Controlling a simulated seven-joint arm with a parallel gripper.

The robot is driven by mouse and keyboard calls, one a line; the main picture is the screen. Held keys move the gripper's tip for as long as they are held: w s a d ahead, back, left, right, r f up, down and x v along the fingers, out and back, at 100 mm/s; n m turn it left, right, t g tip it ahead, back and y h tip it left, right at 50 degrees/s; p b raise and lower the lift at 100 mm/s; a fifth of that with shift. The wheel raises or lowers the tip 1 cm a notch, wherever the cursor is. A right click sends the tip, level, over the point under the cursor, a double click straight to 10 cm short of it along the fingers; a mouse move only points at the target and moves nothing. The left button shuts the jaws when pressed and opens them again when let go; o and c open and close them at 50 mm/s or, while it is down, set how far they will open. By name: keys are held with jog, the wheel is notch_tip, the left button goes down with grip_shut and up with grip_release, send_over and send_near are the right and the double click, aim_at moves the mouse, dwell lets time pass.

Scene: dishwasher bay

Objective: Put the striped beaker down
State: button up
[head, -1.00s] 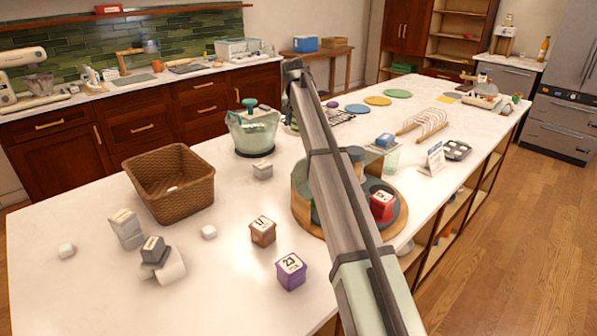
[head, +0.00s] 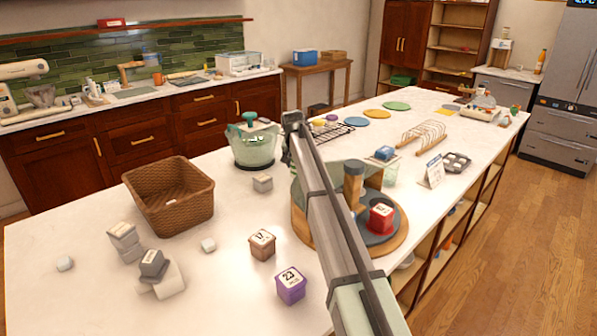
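I cannot make out a striped beaker in the head view; it may be hidden behind my arm. My arm reaches from the bottom right over the island to a dark joint near the glass bowl with the teal handle (head: 254,146). My gripper's fingers do not show, so I cannot see whether they hold anything. A small clear greenish glass (head: 390,175) stands right of the arm, but I see no stripes on it.
The white island top (head: 75,297) holds a wicker basket (head: 168,195), a purple block (head: 291,286), a brown block (head: 262,244) and grey blocks (head: 124,240). A wooden rack (head: 423,138) stands further back.

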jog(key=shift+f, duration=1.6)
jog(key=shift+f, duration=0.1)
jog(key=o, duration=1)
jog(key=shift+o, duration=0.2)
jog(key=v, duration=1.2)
